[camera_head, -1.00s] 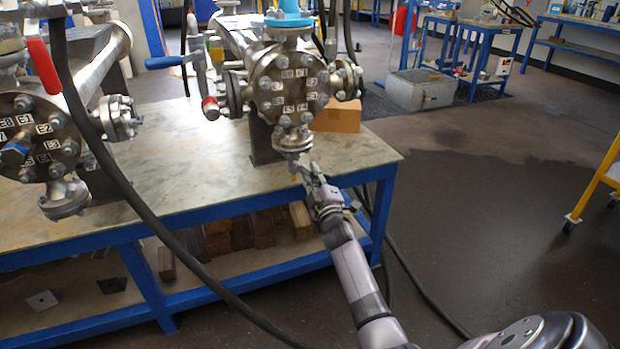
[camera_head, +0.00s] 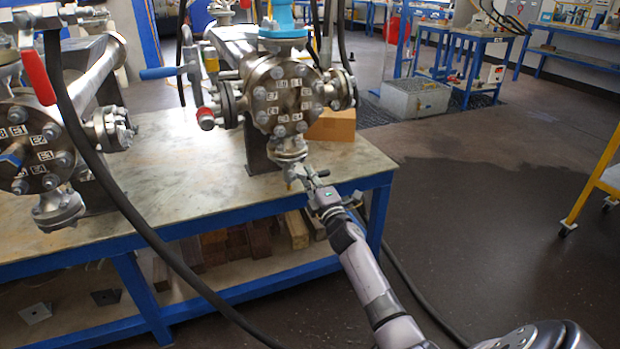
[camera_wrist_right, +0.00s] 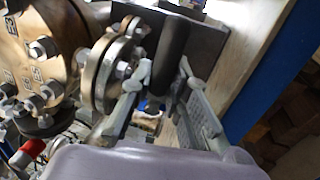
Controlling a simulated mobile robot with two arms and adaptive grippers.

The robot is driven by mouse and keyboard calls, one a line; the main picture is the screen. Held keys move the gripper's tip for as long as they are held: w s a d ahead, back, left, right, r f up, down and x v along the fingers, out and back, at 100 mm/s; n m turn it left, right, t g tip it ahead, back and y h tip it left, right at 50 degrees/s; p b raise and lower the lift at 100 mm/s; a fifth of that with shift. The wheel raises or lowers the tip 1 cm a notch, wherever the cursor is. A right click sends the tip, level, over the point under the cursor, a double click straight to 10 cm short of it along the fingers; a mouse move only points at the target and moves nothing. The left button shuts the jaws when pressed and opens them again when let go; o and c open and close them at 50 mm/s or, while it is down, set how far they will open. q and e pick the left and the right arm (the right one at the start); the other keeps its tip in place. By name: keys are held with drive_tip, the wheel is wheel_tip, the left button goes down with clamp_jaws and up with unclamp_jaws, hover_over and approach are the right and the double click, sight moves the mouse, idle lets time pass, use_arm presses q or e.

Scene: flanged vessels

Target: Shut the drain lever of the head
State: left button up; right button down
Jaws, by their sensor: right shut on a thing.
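The head (camera_head: 284,96) is a round bolted metal flange with labelled ports, at the end of the vessel above the table corner. Its drain fitting (camera_head: 289,148) hangs from the bottom, near the table's front edge. My right gripper (camera_head: 313,181) is beside and just right of the drain's lower end. In the wrist view the drain lever (camera_wrist_right: 174,48) is a dark rounded handle. My right gripper's fingers (camera_wrist_right: 163,98) are on either side of its lower part, shut on it. The lever's pivot is partly hidden by the fingers. My left gripper is not in view.
A second flanged vessel (camera_head: 35,150) with a red-handled valve stands at the left on the same table (camera_head: 190,185). A black hose (camera_head: 110,185) hangs across the left.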

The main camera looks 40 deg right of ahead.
drive_tip(key=shift+d+r, duration=0.1)
drive_tip(key=shift+r, duration=0.2)
drive_tip(key=c, duration=1.7)
unclamp_jaws()
drive_tip(key=shift+o, duration=0.9)
drive_tip(key=shift+f, duration=0.15)
drive_tip(key=v, duration=1.2)
drive_tip(key=shift+f, duration=0.15)
